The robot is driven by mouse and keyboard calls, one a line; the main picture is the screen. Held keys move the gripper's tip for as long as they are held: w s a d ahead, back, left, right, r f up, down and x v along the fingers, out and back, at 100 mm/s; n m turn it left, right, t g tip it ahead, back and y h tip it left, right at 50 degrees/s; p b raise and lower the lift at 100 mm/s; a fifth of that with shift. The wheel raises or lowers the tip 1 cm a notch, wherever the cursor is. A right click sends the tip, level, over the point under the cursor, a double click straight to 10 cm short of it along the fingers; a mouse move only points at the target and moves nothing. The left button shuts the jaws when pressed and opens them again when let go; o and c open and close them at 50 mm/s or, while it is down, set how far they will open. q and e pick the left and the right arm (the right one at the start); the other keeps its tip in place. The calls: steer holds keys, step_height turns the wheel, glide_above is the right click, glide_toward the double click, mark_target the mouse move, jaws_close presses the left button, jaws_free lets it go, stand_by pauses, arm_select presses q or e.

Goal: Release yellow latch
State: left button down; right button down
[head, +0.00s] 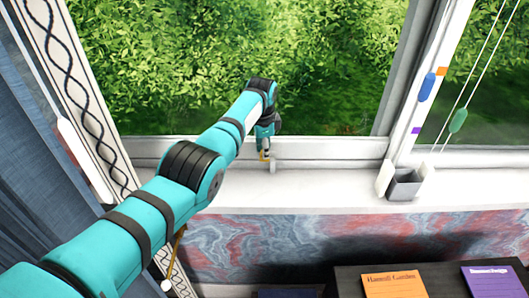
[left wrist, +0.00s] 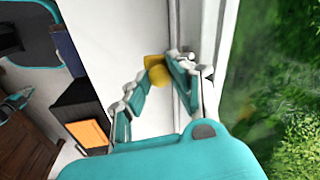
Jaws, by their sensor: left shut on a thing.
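The yellow latch (head: 263,156) is a small piece low on the window frame, just above the white sill, mostly hidden by my left gripper in the head view. In the left wrist view the latch (left wrist: 158,74) shows as a rounded yellow knob with a flatter yellow part behind it, between the fingertips. My left gripper (left wrist: 157,80) is shut on it, one finger on each side. In the head view my left gripper (head: 265,148) points down at the window's lower rail.
The white sill (head: 330,190) is mostly clear. A small grey box (head: 405,184) stands on it to the right. A blue curtain (head: 40,170) hangs at the left. An orange booklet (head: 393,285) lies below.

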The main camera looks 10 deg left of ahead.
arm_select(q)
steer(key=shift+w+r, duration=0.2)
steer(key=shift+r, duration=0.05)
stand_by(0.4)
steer(key=c, duration=1.5)
jaws_free()
steer(key=shift+o, duration=0.3)
steer(key=shift+f, duration=0.15)
step_height(320, 180, up, 12)
steer(key=s, duration=0.1)
steer(key=shift+s, duration=0.25)
steer(key=shift+a, duration=0.1)
